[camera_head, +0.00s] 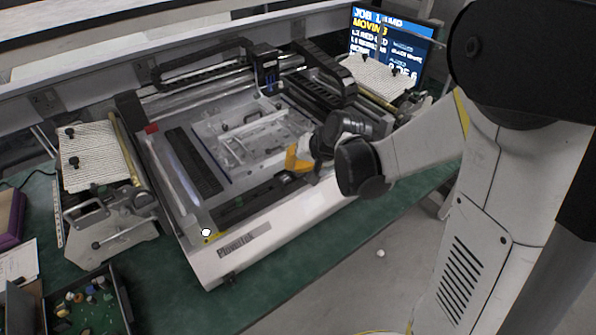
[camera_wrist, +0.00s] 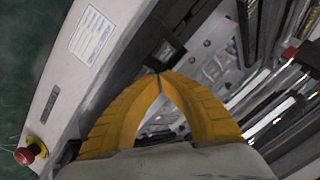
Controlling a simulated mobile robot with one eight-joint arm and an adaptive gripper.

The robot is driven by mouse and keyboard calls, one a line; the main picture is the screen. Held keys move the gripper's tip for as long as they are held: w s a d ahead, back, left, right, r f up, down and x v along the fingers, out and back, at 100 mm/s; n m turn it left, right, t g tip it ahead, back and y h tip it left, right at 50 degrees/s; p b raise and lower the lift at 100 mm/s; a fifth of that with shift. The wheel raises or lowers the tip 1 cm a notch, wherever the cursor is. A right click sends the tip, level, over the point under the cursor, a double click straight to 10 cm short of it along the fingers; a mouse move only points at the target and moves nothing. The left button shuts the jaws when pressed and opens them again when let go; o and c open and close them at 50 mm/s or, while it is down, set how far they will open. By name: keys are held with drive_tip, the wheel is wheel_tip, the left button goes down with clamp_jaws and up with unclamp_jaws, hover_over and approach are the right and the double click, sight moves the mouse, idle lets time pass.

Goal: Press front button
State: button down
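In the wrist view a red button (camera_wrist: 25,156) on a yellow collar sits on the machine's pale front panel at lower left. I cannot make out this red button in the head view. My orange gripper (camera_head: 293,160) is over the machine's front right area, well apart from the white button. In the wrist view the fingertips (camera_wrist: 159,76) meet, with nothing visible between them. Whether they touch the machine is unclear.
A lit monitor (camera_head: 392,48) stands at the back right. A clamp fixture (camera_head: 105,205) stands left of the machine, and a dark tray of small parts (camera_head: 88,303) lies at lower left. The green tabletop (camera_head: 185,305) in front of the machine is mostly clear.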

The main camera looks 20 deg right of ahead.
drive_tip(key=shift+r+p, duration=0.6)
drive_tip(key=shift+r, duration=0.2)
wheel_tip(320, 180, up, 5)
drive_tip(key=p, duration=0.4)
idle(0.5)
drive_tip(key=s+r+n+h+b, duration=0.1)
drive_tip(key=s+r+n+b, duration=0.1)
drive_tip(key=s, duration=0.8)
drive_tip(key=s+r+n+h+b, duration=0.2)
drive_tip(key=s+r, duration=0.1)
drive_tip(key=s, duration=0.8)
drive_tip(key=shift+d+r, duration=0.3)
drive_tip(key=shift+d, duration=0.05)
